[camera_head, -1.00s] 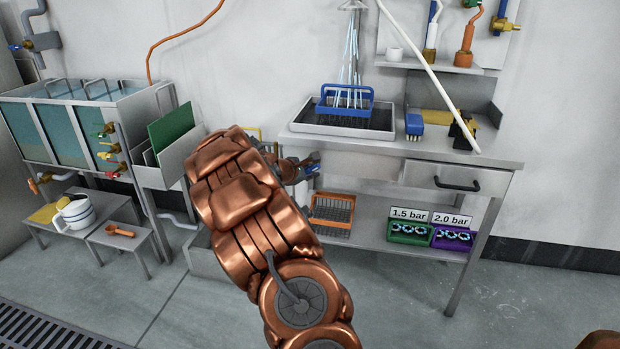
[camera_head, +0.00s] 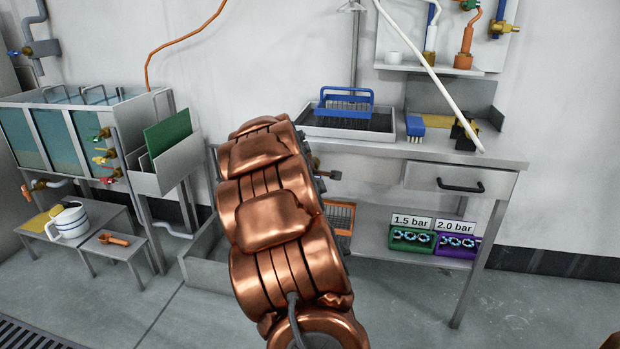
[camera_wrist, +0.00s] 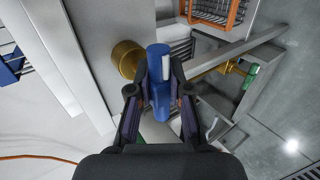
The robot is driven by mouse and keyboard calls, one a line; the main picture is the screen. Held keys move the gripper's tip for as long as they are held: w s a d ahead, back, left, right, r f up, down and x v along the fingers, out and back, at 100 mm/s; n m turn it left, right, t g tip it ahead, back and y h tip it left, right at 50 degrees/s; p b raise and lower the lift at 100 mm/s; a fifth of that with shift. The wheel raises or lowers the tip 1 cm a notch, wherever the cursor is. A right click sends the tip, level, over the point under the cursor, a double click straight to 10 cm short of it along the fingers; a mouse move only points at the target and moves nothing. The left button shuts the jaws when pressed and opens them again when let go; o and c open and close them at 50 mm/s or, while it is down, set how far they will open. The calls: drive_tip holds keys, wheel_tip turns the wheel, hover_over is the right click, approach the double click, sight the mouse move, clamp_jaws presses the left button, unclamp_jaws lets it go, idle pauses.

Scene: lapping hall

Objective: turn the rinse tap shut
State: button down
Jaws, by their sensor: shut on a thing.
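The rinse tap shows in the wrist view as a blue lever handle (camera_wrist: 160,62) beside a round brass body (camera_wrist: 126,58) at the bench's edge. My gripper (camera_wrist: 159,82) is shut on the blue handle, one finger on each side of it. In the head view my copper arm hides the gripper and the handle; a small brownish fitting (camera_head: 331,174) shows just right of the arm under the bench front. No water falls on the blue rack (camera_head: 345,103) in the black tray (camera_head: 350,124).
The bench (camera_head: 375,150) has a drawer (camera_head: 461,180) at right. Its lower shelf holds an orange basket (camera_head: 340,216), a green box (camera_head: 411,240) and a purple box (camera_head: 456,245). At left are tanks with valves (camera_head: 103,158) and a low table with a mug (camera_head: 70,222).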

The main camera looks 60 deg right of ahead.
idle(0.5)
drive_tip(key=c, duration=1.1)
unclamp_jaws()
drive_tip(key=shift+v, duration=5.95)
drive_tip(key=shift+s, duration=0.15)
